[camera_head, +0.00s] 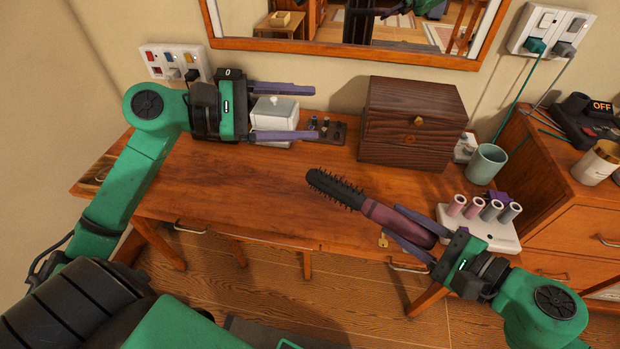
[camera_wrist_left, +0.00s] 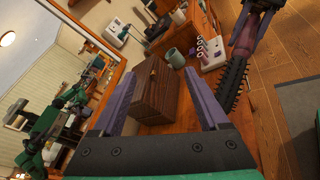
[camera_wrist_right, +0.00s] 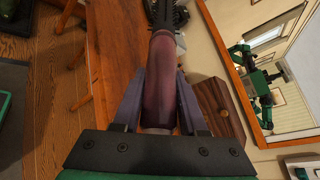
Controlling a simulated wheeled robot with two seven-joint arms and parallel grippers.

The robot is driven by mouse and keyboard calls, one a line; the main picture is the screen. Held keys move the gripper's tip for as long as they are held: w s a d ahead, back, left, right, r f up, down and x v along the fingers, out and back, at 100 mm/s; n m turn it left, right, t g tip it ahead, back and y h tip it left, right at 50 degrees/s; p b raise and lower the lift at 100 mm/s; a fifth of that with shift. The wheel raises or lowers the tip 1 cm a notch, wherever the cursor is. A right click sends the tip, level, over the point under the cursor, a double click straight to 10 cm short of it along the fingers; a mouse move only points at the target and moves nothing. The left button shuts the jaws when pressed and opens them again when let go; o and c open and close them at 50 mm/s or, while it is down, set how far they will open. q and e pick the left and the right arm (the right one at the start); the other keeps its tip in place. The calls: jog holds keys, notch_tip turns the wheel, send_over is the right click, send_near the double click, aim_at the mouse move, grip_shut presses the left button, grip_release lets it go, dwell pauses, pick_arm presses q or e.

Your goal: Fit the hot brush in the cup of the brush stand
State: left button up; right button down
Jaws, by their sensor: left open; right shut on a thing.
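The hot brush has a black bristled barrel (camera_head: 335,187) and a burgundy handle (camera_head: 385,214). My right gripper (camera_head: 400,220) is shut on the handle, holding the brush above the desk's front edge, barrel pointing left. The handle (camera_wrist_right: 160,85) runs between the fingers in the right wrist view. My left gripper (camera_head: 316,112) is open and empty, level with a white lidded box at the back of the desk. A white block with several upright pink and grey tubes (camera_head: 478,222) stands at the desk's right, partly behind my right gripper. I cannot tell which thing is the brush stand.
A dark wooden chest (camera_head: 411,125) stands at the back, with a grey-green cup (camera_head: 486,163) right of it. The white box (camera_head: 275,113) and a small dark rack (camera_head: 328,128) are left of the chest. The desk's front middle (camera_head: 260,200) is clear. A mirror hangs behind.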

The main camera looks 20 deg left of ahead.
aim_at(366, 206)
pick_arm(q)
jog(key=s+d+f+m+g+y, duration=0.2)
jog(key=s+d+f+m+g, duration=0.35)
jog(key=s, duration=0.25)
jog(key=shift+m, duration=0.35)
jog(key=x, duration=1.2)
jog(key=shift+w+d+f, duration=0.1)
jog(key=shift+w+d, duration=0.05)
grip_shut()
pick_arm(e)
jog(key=shift+c, duration=1.8)
grip_release()
jog(key=shift+f, duration=0.1)
